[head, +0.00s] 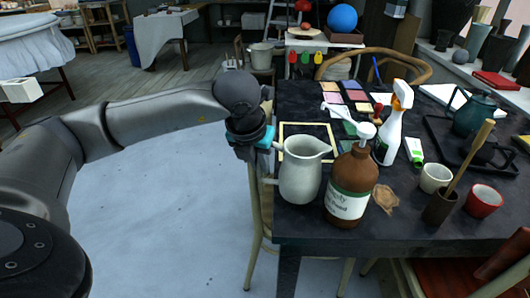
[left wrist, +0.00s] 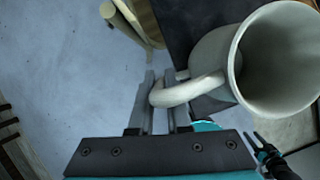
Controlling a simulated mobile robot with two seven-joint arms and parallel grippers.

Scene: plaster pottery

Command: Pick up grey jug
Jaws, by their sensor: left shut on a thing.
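The grey jug (head: 302,172) stands upright at the near left corner of the dark table, its spout to the right and its handle to the left. My left gripper (head: 258,162) is at the handle side of the jug. In the left wrist view, the fingers of my left gripper (left wrist: 163,105) are shut on the jug's handle, and the open mouth of the jug (left wrist: 238,62) is at the upper right. Whether its base touches the table is hard to tell.
A brown pump bottle (head: 350,188) stands just right of the jug, close to it. A white spray bottle (head: 392,130) is behind that. A yellow frame (head: 284,128) lies behind the jug. A chair (head: 256,215) is beside the table's left edge. Open floor lies left.

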